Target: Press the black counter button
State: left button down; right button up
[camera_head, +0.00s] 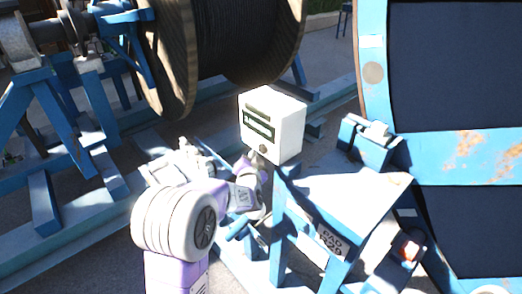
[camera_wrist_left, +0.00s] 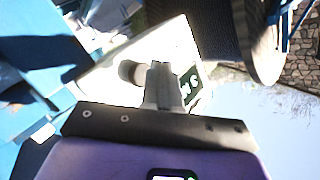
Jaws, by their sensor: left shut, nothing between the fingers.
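The counter is a white box (camera_head: 288,128) with dark display strips on its front face. Its small round black button (camera_head: 263,149) sits low on that face. My left gripper (camera_head: 256,161) is shut and empty, just below the button in the head view. In the left wrist view the shut fingertips (camera_wrist_left: 162,72) are in front of the white box (camera_wrist_left: 176,38). I cannot tell whether the fingers touch the face. My right gripper is not in view.
A large cable reel (camera_head: 170,60) stands behind the box on blue supports. A blue metal stand (camera_head: 340,190) with a pale top is right of my left gripper. A big rusty blue frame (camera_head: 460,155) fills the right side.

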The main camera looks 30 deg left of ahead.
pick_arm(q)
jog(key=shift+w, duration=0.1)
dwell(0.3)
jog(key=shift+w+d, duration=0.2)
jog(key=shift+w, duration=0.1)
jog(key=shift+w+d, duration=0.2)
jog(key=shift+w, duration=0.35)
dwell(0.8)
jog(key=shift+s, duration=0.15)
jog(key=shift+s+a, duration=0.35)
jog(key=shift+s, duration=0.45)
jog(key=s, duration=0.1)
jog(key=s+a, duration=0.1)
jog(key=s, duration=0.1)
jog(key=s+a, duration=0.1)
jog(key=shift+s, duration=0.3)
dwell(0.8)
